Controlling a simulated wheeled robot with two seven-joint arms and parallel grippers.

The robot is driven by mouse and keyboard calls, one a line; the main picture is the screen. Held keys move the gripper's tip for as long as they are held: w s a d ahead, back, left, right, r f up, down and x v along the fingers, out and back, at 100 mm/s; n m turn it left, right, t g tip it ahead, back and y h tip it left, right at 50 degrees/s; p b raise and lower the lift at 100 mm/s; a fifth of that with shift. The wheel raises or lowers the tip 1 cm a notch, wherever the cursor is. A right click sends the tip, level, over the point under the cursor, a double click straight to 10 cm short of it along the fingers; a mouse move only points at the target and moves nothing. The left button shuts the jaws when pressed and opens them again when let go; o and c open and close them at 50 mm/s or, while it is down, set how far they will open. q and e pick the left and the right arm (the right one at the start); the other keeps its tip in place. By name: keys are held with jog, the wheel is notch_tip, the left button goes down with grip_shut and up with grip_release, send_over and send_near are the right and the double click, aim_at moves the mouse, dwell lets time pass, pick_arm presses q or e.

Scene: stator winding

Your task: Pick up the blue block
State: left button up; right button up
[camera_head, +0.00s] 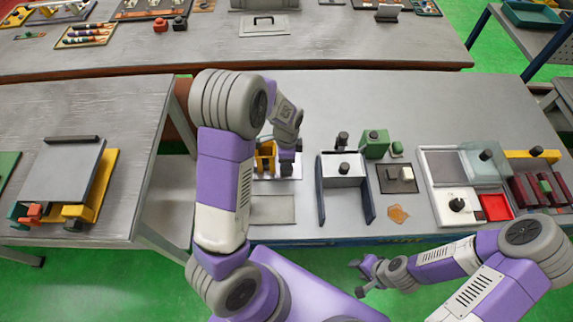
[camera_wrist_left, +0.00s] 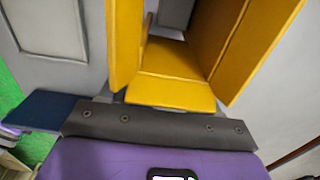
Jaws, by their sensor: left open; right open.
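No piece stands out clearly as a separate blue block in the head view. A dark blue flat piece (camera_wrist_left: 40,112) shows at the left of the left wrist view, beside the dark bar in the foreground; I cannot tell whether it is the block. My left gripper (camera_head: 287,166) is over the worktable at the right side of a yellow fixture (camera_head: 264,157), its fingertips hard to make out. The yellow fixture (camera_wrist_left: 165,75) fills the upper middle of the left wrist view. My right gripper (camera_head: 361,268) is open and empty in front of the table's front edge.
A light fixture with dark blue side plates (camera_head: 321,195) stands right of my left gripper. A green block (camera_head: 376,144) and an orange-brown patch (camera_head: 398,214) are further right, then a tray with a red compartment (camera_head: 496,207). The table's back is clear.

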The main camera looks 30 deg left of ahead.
pick_arm(q)
jog(key=shift+f, duration=0.3)
jog(key=c, duration=1.1)
jog(key=shift+r, duration=0.1)
grip_shut()
